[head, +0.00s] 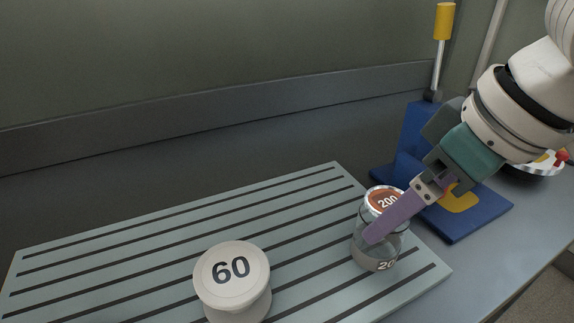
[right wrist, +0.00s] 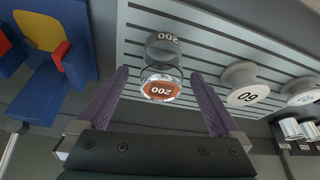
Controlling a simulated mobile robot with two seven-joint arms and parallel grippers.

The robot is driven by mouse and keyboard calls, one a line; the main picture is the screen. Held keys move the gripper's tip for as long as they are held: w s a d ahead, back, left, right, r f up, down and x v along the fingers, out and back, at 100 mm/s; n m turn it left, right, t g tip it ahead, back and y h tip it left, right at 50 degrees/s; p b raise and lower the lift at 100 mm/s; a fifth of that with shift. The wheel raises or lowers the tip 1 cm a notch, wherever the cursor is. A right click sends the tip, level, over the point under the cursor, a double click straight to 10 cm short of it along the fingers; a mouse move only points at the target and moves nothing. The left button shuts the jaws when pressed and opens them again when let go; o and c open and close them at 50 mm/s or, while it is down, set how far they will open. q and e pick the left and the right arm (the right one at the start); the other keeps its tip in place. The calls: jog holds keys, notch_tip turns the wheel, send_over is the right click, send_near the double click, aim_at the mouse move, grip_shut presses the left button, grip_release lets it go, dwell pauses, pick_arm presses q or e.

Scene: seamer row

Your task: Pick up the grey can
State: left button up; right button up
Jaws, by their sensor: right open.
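A clear-sided can with a silver rim, a red-brown top and a grey band marked 200 (head: 378,265) stands upright on the slatted board. It also shows in the right wrist view (right wrist: 160,88). My right gripper (head: 374,234) is open around it, one purple finger in front of it in the head view. In the right wrist view the two fingers (right wrist: 160,74) stand on either side of the can, with gaps on both sides. The far finger is hidden in the head view. My left gripper is not in view.
A white spool-shaped piece marked 60 (head: 232,283) stands on the slatted board (head: 110,250), left of the can. A blue stand with a yellow-handled lever (head: 420,125) is behind right. Silver cans (right wrist: 290,129) show at the wrist view's right edge. The board's back left is clear.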

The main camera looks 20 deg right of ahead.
aim_at(380, 257)
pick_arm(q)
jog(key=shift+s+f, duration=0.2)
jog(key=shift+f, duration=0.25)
pick_arm(e)
jog(key=shift+x, duration=1.05)
pick_arm(q)
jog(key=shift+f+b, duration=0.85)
jog(key=shift+b, duration=0.3)
pick_arm(e)
jog(key=x, duration=0.5)
jog(key=shift+w+a, duration=0.15)
jog(key=shift+a, duration=0.1)
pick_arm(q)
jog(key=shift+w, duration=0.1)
pick_arm(e)
jog(key=c, duration=1.3)
